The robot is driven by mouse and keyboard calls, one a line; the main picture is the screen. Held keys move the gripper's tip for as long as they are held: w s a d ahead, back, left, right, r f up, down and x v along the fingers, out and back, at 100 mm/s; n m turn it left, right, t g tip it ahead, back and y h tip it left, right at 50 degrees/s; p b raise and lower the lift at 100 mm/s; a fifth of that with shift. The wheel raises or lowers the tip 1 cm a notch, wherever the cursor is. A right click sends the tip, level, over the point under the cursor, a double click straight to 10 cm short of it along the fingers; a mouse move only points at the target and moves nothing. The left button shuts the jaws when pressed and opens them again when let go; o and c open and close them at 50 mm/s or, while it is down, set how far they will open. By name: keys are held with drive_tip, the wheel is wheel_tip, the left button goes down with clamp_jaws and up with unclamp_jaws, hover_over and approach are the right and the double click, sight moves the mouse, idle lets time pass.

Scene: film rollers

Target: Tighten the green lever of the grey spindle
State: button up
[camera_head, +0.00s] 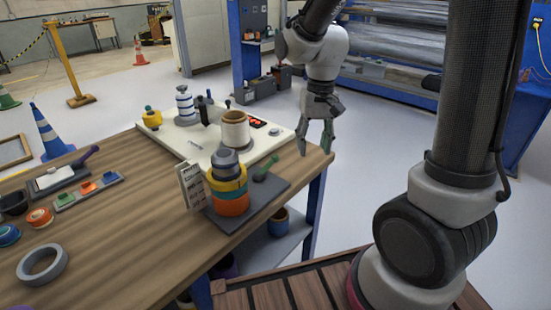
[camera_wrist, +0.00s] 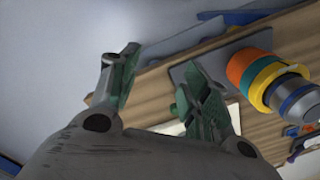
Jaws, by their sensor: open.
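A grey spindle (camera_head: 225,160) stands upright on a dark grey base plate (camera_head: 276,193) near the table's right edge, with yellow, teal and orange rings around it. The spindle (camera_wrist: 297,97) and its rings also show at the right in the wrist view. A green lever (camera_head: 264,169) sticks up at an angle from the plate, right of the spindle.
A small printed card (camera_head: 191,185) stands left of the spindle. Behind it, a white board (camera_head: 170,135) holds a tan roll (camera_head: 235,130) and other parts. A grey tape ring (camera_head: 42,264) and a lever tray (camera_head: 90,191) lie at left.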

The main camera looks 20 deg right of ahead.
drive_tip(key=w+a+f+m, duration=0.3)
drive_tip(key=w+a+f, duration=0.1)
drive_tip(key=w+f, duration=0.15)
drive_tip(key=m+t, duration=0.2)
drive_tip(key=m, duration=0.3)
hover_over(276, 155)
drive_tip(key=shift+s+d+r+y, duration=0.25)
drive_tip(key=shift+s+d+y, duration=0.05)
drive_tip(key=shift+d+y, duration=0.15)
drive_tip(key=shift+f+m, duration=0.15)
drive_tip(key=shift+m, duration=0.15)
drive_tip(key=f, duration=0.5)
drive_tip(key=w+a+f, duration=0.1)
drive_tip(key=f, duration=0.1)
drive_tip(key=shift+f, duration=0.15)
drive_tip(key=shift+c, duration=0.3)
clamp_jaws()
